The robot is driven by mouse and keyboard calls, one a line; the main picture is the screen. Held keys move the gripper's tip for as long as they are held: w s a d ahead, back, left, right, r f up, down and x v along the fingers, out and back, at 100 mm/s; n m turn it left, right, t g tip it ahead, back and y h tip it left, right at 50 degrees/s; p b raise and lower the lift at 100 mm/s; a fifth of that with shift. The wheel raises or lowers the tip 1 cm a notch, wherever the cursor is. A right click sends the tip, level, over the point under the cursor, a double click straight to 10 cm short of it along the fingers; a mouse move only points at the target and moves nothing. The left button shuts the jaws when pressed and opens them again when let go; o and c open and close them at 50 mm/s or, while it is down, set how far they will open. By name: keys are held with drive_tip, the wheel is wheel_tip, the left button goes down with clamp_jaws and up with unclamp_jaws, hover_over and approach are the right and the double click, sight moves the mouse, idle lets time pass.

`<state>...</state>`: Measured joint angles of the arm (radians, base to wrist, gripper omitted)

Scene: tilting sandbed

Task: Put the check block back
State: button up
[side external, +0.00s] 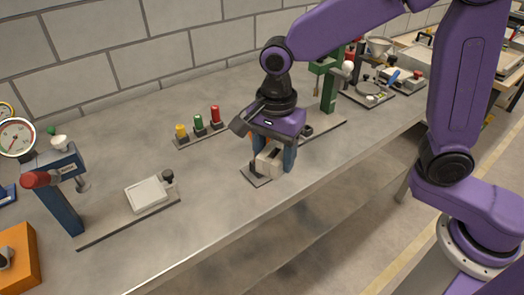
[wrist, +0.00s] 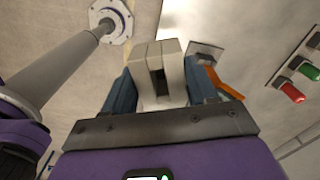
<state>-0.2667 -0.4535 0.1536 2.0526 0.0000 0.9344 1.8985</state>
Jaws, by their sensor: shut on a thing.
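The check block (side external: 268,162) is a pale off-white block with a slot in it. My gripper (side external: 274,156) is shut on it, with a blue finger on either side. In the wrist view the block (wrist: 174,75) stands out between the fingertips of my gripper (wrist: 160,88), its dark slot facing the camera. A small dark plate (side external: 252,176) lies on the bench by the block in the side view. Whether the block touches the plate or hangs just above it I cannot tell. A grey plate (wrist: 206,50) shows beside the block in the wrist view.
A strip with yellow, green and red knobs (side external: 199,125) lies left of my gripper. A green press (side external: 328,85) stands close behind it. A blue stand (side external: 57,190) with a white pad (side external: 147,195) is at the left. The bench's front edge (side external: 240,228) is near.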

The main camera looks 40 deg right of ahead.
drive_tip(key=w+d+r+m, duration=0.1)
drive_tip(key=w+d+m, duration=0.15)
drive_tip(key=d, duration=0.85)
drive_tip(key=w+d+r+m, duration=0.1)
drive_tip(key=w+d+m, duration=0.15)
drive_tip(key=d, duration=0.75)
drive_tip(key=shift+n, duration=0.3)
drive_tip(key=w+f, duration=0.3)
drive_tip(key=w, duration=0.1)
drive_tip(key=w+f, duration=0.3)
drive_tip(key=w, duration=0.2)
drive_tip(key=w+f, duration=0.3)
drive_tip(key=w, duration=0.2)
drive_tip(key=shift+a+f, duration=0.15)
drive_tip(key=shift+a, duration=0.1)
drive_tip(key=shift+w+f, duration=0.2)
drive_tip(key=shift+f, duration=1.45)
drive_tip(key=shift+f, duration=0.15)
drive_tip(key=o, duration=1)
